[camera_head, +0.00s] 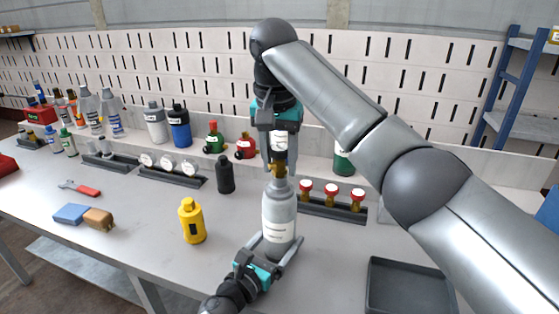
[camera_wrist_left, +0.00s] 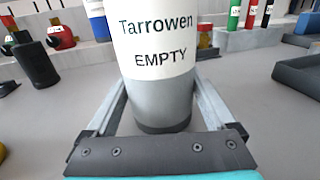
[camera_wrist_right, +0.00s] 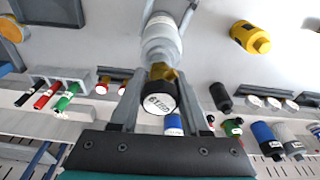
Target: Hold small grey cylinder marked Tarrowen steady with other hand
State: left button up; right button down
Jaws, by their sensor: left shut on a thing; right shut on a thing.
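The small grey cylinder marked Tarrowen (camera_head: 279,222) stands upright on the table. Its white label in the left wrist view (camera_wrist_left: 155,45) reads "Tarrowen EMPTY". My left gripper (camera_head: 278,243) is shut on its lower body, one finger on each side. A brass valve (camera_head: 278,170) with a dark-rimmed, white-faced cap (camera_wrist_right: 157,103) sits at the cylinder's top. My right gripper (camera_head: 279,165) comes from above, pointing down, and is shut on the valve. The fingers partly hide the valve, and its exact contact is hard to see.
A yellow cylinder (camera_head: 192,222) and a black cylinder (camera_head: 225,174) stand to the left. A rack of red-capped valves (camera_head: 331,208) is just behind at right. A dark empty tray (camera_head: 405,262) lies at front right. Bare table lies between the yellow cylinder and the sponges.

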jog(key=shift+n, duration=0.8)
jog(key=n, duration=0.2)
jog(key=shift+n+y, duration=0.6)
jog(key=shift+n, duration=1.4)
jog(key=shift+n, duration=0.3)
jog(key=n, duration=0.4)
jog(key=shift+g, duration=0.3)
jog(key=shift+n+y, duration=0.3)
jog(key=shift+n, duration=0.4)
